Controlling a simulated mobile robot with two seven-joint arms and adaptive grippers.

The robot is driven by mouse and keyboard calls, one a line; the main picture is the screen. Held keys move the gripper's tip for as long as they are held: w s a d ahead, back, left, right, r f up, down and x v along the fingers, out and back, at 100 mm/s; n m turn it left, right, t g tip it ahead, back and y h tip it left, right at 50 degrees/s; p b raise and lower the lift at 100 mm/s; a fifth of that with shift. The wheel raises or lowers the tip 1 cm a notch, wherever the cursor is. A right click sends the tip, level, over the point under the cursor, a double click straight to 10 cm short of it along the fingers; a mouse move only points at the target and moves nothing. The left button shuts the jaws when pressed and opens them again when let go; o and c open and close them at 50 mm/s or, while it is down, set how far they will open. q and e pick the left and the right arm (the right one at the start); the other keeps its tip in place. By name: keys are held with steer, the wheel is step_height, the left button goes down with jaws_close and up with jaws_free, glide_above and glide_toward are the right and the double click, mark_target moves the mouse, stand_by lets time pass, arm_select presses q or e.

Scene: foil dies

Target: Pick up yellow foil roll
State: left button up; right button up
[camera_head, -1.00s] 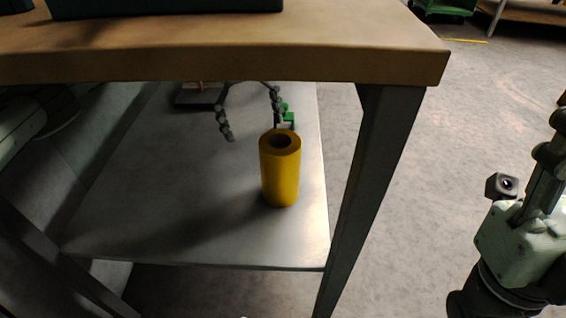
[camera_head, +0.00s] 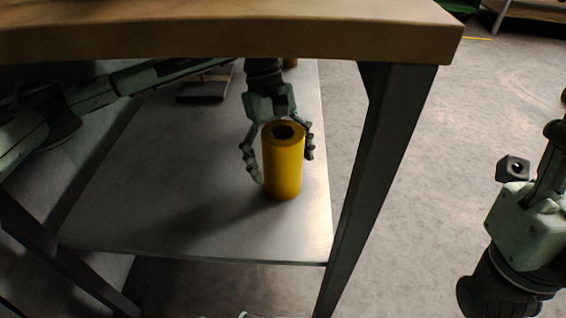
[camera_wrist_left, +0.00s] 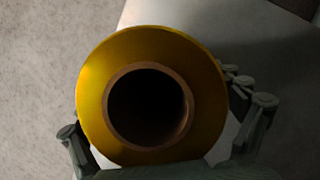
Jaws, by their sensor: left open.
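The yellow foil roll (camera_head: 283,170) stands upright on the metal lower shelf (camera_head: 180,215) under the wooden tabletop. My left gripper (camera_head: 281,167) reaches in from behind and above the roll. It is open, with one finger on each side of the roll's upper part. In the left wrist view the roll (camera_wrist_left: 95,95) is seen end-on with its dark core hole, between the spread fingers. I cannot tell whether the fingers touch it. My right arm shows at the right edge of the head view; its fingers are not visible.
The thick tabletop (camera_head: 220,37) hangs low over the shelf. A table leg (camera_head: 375,160) stands just right of the roll. A dark flat object (camera_head: 203,88) lies at the back of the shelf. The shelf left of the roll is clear.

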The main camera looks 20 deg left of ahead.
arm_select(q)
steer(key=shift+d+f, duration=0.1)
steer(key=shift+f, duration=0.05)
steer(key=c, duration=1.7)
